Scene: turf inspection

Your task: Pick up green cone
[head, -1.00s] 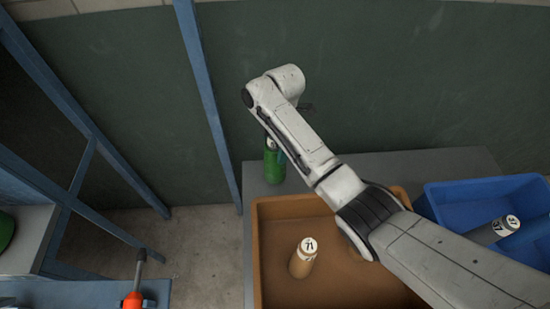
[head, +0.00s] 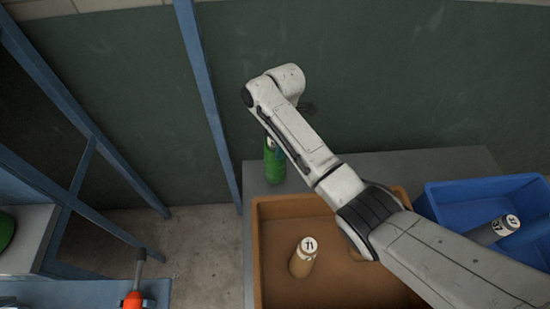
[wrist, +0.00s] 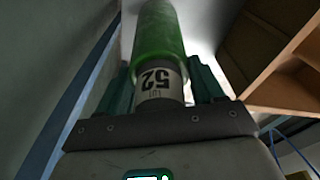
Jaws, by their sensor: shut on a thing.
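The green object (head: 274,166) stands upright at the back left of the grey table in the head view. It looks like a cylinder rather than a clear cone. In the wrist view the green object (wrist: 160,35) has a pale label reading 52 and a dark grey lower section. My gripper (wrist: 160,80) has a teal finger on each side of the label and is shut on it. In the head view my arm hides most of the gripper. I cannot tell whether the object's base touches the table.
An orange-brown bin (head: 256,275) holding a tan bottle (head: 302,262) lies just in front. A blue bin (head: 440,190) with a grey bottle (head: 485,234) is at the right. A blue post (head: 208,95) rises just left of the table. A dark green wall (head: 400,80) stands behind.

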